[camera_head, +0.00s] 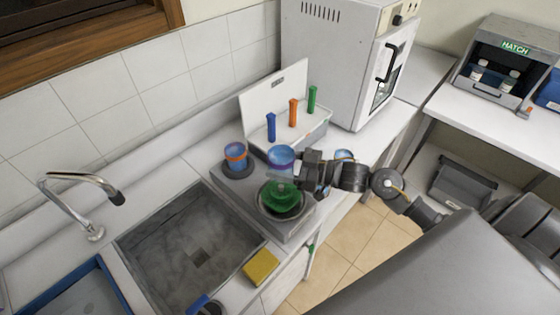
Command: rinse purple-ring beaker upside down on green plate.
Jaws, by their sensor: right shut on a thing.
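My right gripper (299,174) comes in from the right and is shut on a clear beaker with a blue-purple tint (281,156). The beaker is directly above the green plate (281,194), which sits in a dark round base on the grey counter unit. I cannot tell whether the beaker touches the plate, or clearly which way its mouth faces. My left gripper is not in view.
An orange-ringed beaker (236,154) stands on a dark disc at the left. Another beaker (344,155) shows partly behind my gripper. The sink (170,235), faucet (90,183) and yellow sponge (260,267) are nearer.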

